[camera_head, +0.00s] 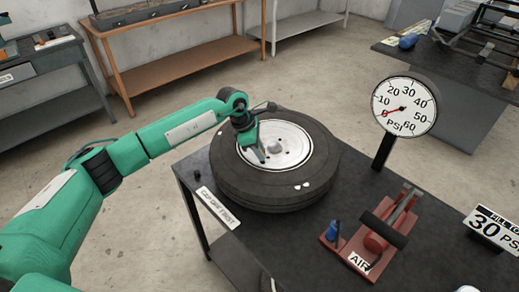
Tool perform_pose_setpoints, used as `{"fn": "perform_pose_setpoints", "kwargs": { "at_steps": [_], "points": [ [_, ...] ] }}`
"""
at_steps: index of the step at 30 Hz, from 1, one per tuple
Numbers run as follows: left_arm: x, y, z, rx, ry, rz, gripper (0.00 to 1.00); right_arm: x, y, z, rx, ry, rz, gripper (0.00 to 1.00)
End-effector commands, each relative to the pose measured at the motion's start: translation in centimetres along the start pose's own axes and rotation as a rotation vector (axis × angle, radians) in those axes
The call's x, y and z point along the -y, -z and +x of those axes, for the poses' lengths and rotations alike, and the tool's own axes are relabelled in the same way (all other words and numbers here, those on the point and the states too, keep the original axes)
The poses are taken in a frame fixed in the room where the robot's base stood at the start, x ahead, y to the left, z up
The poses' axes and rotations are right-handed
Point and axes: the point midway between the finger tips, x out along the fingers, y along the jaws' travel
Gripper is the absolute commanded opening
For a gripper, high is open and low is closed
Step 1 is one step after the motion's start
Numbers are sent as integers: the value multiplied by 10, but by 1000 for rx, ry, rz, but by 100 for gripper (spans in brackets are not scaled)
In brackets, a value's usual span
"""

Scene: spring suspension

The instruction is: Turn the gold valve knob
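A black tire (228,182) with a silver wheel disc (290,146) lies flat on the dark table. I cannot make out a gold valve knob in this view. My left gripper (262,154) points down over the left part of the wheel disc. Its fingers are small and dark against the disc, so I cannot tell whether they are open or whether they touch anything. The gripper and wrist hide part of the disc and tire. A round gauge (405,105) marked PSI stands behind the tire to the right, its red needle near 0. My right gripper is not in view.
A red pump (376,243) with an AIR label and a blue-topped piece (333,231) sits right of the tire. A small label plate (218,207) lies at the table's left edge. Shelves line the back wall.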

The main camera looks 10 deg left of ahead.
Motion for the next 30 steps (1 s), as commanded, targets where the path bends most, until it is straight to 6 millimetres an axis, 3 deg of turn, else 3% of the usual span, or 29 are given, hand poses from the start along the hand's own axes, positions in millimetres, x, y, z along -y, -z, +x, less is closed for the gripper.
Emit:
{"fn": "perform_pose_setpoints", "kwargs": {
  "at_steps": [14,30],
  "points": [
    [0,1,1,0,-27,-63,0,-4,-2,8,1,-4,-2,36],
    [5,0,4,2,-201,-474,0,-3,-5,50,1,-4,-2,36]
  ]
}}
